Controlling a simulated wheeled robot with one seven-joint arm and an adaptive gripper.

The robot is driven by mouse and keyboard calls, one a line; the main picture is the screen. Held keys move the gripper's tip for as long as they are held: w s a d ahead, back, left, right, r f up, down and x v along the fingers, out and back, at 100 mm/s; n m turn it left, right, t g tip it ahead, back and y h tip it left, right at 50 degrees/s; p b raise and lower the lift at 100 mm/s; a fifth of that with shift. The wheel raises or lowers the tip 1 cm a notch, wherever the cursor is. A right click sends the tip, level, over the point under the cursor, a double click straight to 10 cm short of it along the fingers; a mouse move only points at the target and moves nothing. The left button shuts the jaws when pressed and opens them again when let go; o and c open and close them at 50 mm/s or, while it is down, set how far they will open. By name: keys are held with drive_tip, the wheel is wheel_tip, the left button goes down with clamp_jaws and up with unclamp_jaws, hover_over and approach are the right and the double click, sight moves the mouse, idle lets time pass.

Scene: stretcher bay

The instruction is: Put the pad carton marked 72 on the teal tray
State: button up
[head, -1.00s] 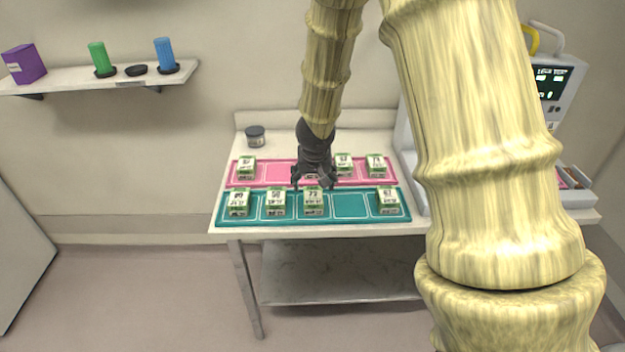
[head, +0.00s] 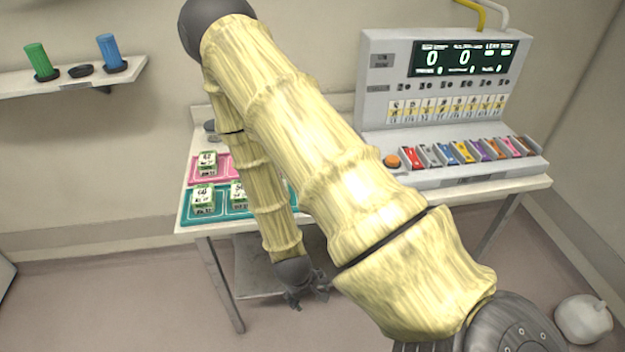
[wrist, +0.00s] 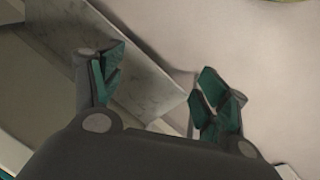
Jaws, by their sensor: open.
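The teal tray (head: 221,209) lies at the table's front left with a green-and-white carton (head: 203,198) and another (head: 238,194) on it; my arm hides its right part. The pink tray (head: 224,167) behind it shows one carton (head: 207,162), the rest hidden. I cannot make out a carton marked 72. My gripper (head: 308,296) is open and empty, low in front of the table and apart from the trays. In the wrist view its spread fingers (wrist: 158,92) have nothing between them.
A grey console (head: 440,95) with a row of coloured switches (head: 470,153) stands on the table's right. A lower shelf (head: 262,285) is under the tabletop. A wall shelf (head: 60,85) holds a green and a blue cylinder. A whitish rounded object (head: 584,318) sits on the floor right.

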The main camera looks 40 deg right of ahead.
drive_tip(key=s+a+f+y, duration=0.1)
drive_tip(key=s+a+f, duration=0.2)
drive_tip(key=s+a, duration=0.2)
drive_tip(key=s+a+f+n+y, duration=0.1)
drive_tip(key=s+a+f+y, duration=0.1)
drive_tip(key=s+a, duration=0.3)
drive_tip(key=s+f, duration=0.1)
drive_tip(key=s, duration=0.2)
drive_tip(key=shift+g, duration=0.4)
wheel_tip(320, 180, down, 5)
drive_tip(key=b, duration=0.4)
drive_tip(key=shift+b, duration=0.4)
drive_tip(key=shift+s, duration=0.1)
